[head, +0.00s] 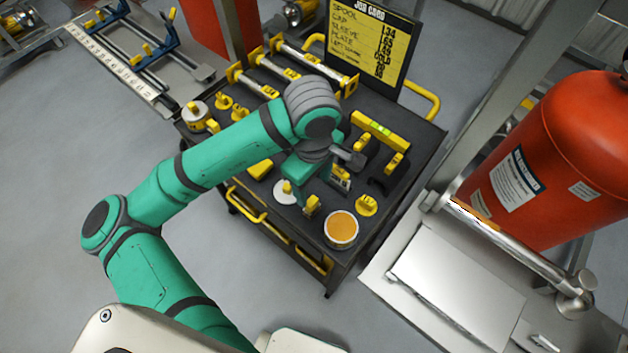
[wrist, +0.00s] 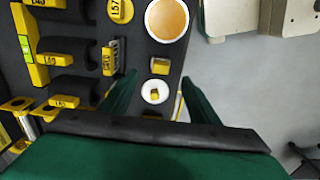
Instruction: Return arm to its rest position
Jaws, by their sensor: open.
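My green arm reaches from the lower left over a dark tool cart (head: 425,135) in the head view. My gripper (head: 292,195) points down above the cart's near part. In the wrist view my gripper (wrist: 150,95) shows two green fingers spread apart, with nothing held between them.
An orange-topped round container (head: 341,229) stands at the cart's near corner. Yellow-tagged parts and a yellow level (head: 380,131) crowd the cart. A job card board (head: 370,45) stands at its back. A red tank (head: 550,160) and steel frame are at right.

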